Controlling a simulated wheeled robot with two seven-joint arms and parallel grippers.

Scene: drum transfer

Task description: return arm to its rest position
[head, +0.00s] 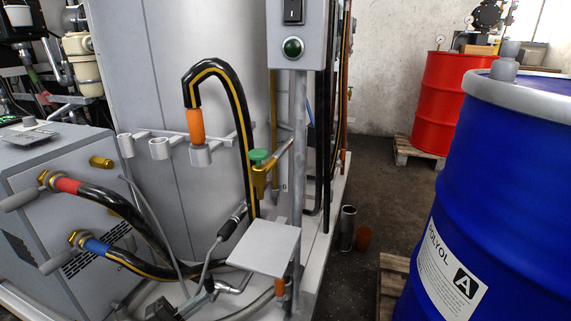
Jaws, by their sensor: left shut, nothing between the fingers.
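My left gripper (163,309) seems to be the small dark part at the bottom edge, left of centre; only a little of it shows. It is shut, and I see nothing held in it. It is low in front of the grey machine, near the hoses and below the small grey plate. What lies below the picture edge is hidden. My right gripper is not in view.
A black hose with an orange end (196,125) hangs at a grey holder. Red-banded (67,185) and blue-banded (96,247) hoses leave the left box. A grey plate (262,246) stands at centre. Blue drum (500,190) stands right, red drum (450,95) behind.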

